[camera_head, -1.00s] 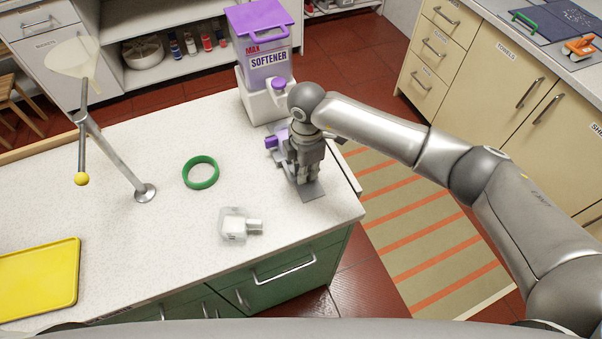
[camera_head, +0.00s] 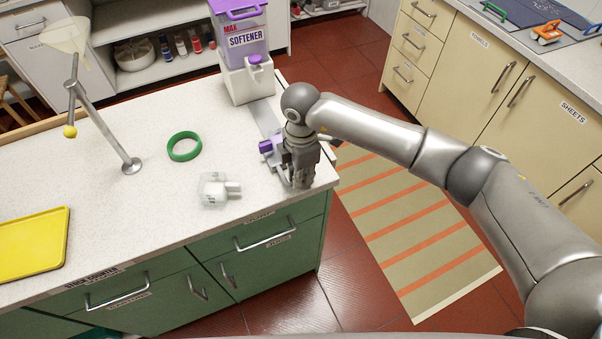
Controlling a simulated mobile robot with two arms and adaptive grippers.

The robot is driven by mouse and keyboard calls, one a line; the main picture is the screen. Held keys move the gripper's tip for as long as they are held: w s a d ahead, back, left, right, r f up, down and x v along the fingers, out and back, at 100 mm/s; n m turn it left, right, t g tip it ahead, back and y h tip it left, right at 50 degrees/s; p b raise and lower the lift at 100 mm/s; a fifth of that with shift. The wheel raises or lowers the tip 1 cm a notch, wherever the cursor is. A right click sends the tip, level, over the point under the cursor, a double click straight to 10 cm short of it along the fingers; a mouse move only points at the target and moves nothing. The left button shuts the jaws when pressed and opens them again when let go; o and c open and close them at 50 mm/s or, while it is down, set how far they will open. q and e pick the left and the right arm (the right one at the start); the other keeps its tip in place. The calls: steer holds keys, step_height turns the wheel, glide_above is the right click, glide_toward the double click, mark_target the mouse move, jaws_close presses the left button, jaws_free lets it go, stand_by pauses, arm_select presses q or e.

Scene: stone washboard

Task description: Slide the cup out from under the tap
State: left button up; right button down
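The softener dispenser (camera_head: 241,42) stands at the counter's back edge, with its purple tap (camera_head: 255,60) on the front. A grey strip (camera_head: 264,117) lies on the counter in front of it. The cup, seen as a purple and pale part (camera_head: 268,146), is out in front of the tap, with bare strip between it and the dispenser. My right gripper (camera_head: 301,184) points down right beside the cup, near the counter's right corner, and hides much of it. Whether the fingers are closed on it cannot be told. My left gripper is not in view.
A small clear container with a white part (camera_head: 214,190) lies left of the gripper. A green ring (camera_head: 184,147), a metal stand (camera_head: 131,164) and a yellow tray (camera_head: 32,243) are further left. The counter ends just right of the gripper, with a striped rug (camera_head: 400,220) below.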

steer(key=c, duration=1.5)
jaws_free()
steer(key=shift+s, duration=0.25)
steer(key=shift+c, duration=0.2)
steer(key=shift+d, duration=0.1)
steer(key=shift+r, duration=0.1)
steer(key=shift+w+r, duration=0.1)
steer(key=shift+r, duration=0.2)
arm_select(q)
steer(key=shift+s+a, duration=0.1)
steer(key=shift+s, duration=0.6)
arm_select(e)
step_height(320, 180, up, 11)
steer(key=shift+r, duration=0.15)
